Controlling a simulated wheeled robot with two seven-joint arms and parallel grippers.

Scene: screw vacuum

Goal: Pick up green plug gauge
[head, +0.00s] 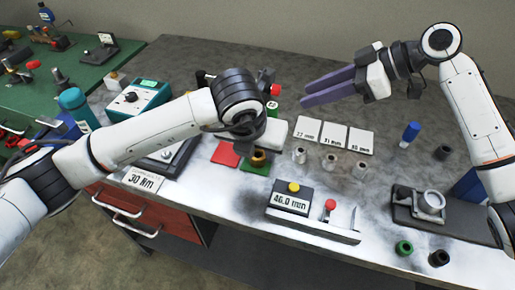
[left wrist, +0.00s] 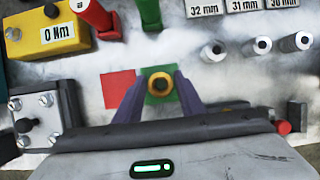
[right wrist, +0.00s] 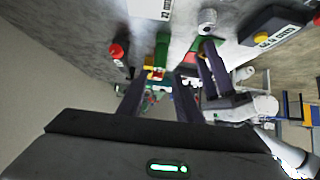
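A green handle, which looks like the green plug gauge (left wrist: 150,12), stands at the top edge of the left wrist view, beyond the left fingertips. Its far end is cut off there. In the head view only a small green part (head: 272,106) shows behind my left arm. My left gripper (left wrist: 160,80) is open, its fingers on either side of a brass-topped ring (left wrist: 159,84) on a green pad (left wrist: 158,98). I cannot tell whether they touch it. My right gripper (head: 306,91) is open and empty above the back of the table, to the right of the green handle.
Several metal cylinders (head: 329,163) stand by white size cards (head: 333,133). A 46.0 mm display (head: 290,197) is at the front. Another green-topped ring (head: 404,248) is front right.

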